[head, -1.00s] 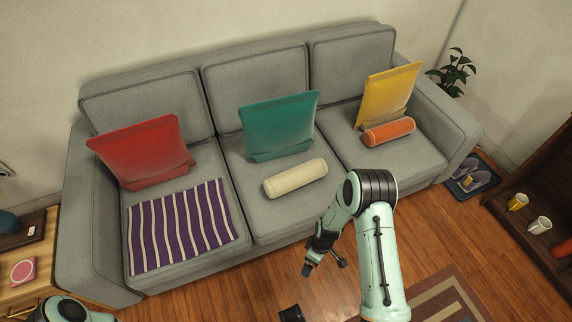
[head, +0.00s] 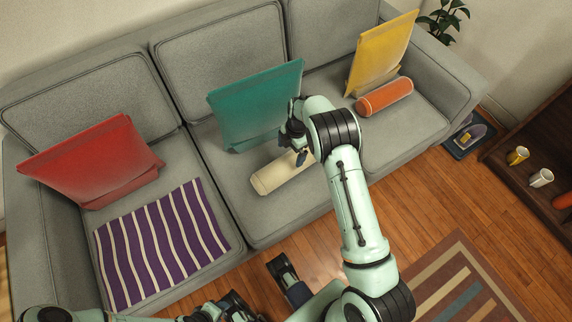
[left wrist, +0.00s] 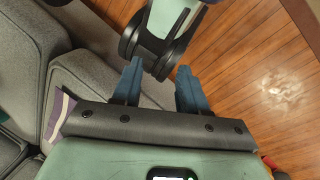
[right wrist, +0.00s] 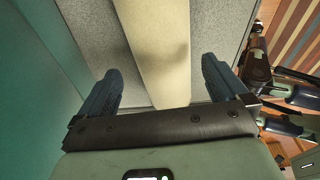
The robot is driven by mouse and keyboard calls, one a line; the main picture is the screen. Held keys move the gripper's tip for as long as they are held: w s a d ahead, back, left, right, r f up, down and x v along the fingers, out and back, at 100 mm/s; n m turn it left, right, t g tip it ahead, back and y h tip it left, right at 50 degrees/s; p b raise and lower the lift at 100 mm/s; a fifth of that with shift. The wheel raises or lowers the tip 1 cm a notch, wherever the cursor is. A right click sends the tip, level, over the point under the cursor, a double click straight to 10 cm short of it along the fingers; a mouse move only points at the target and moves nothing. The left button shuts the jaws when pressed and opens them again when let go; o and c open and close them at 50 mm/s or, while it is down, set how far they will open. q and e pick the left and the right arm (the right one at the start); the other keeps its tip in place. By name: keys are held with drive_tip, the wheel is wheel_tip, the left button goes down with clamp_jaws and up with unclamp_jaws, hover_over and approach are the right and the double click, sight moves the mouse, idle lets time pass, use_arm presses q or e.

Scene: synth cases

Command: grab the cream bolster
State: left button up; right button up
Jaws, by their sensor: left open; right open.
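The cream bolster (head: 273,177) lies on the middle seat of the grey sofa, in front of the teal cushion (head: 255,103). My right gripper (head: 300,157) is over its right end and hides that part in the head view. In the right wrist view the bolster (right wrist: 157,45) runs lengthwise between the two open fingers (right wrist: 160,66), with a gap on each side. My left gripper (left wrist: 159,68) is open and empty, low in front of the sofa; in the left wrist view a green and black arm link of mine is just beyond its fingers.
The red cushion (head: 92,165) and striped purple blanket (head: 160,243) are on the left seat. The yellow cushion (head: 381,52) and orange bolster (head: 384,97) are on the right seat. A dark shelf with mugs (head: 541,178) stands at right. A striped rug (head: 465,285) lies on the floor.

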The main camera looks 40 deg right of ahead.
sight(289, 159)
drive_tip(key=f, duration=0.4)
drive_tip(key=shift+a, duration=0.3)
drive_tip(key=f, duration=0.2)
drive_tip(key=a+f+b, duration=0.1)
drive_tip(key=f, duration=0.2)
use_arm(q)
drive_tip(key=shift+w+a+f+t, duration=0.25)
drive_tip(key=shift+w+f, duration=0.25)
drive_tip(key=shift+w, duration=0.15)
drive_tip(key=shift+w+a+f+t, duration=0.15)
drive_tip(key=shift+w+a+f, duration=0.1)
drive_tip(key=shift+w+f, duration=0.3)
use_arm(e)
drive_tip(key=c, duration=0.8)
use_arm(q)
drive_tip(key=shift+r, duration=0.15)
use_arm(e)
drive_tip(key=shift+r, duration=0.15)
drive_tip(key=shift+c, duration=0.2)
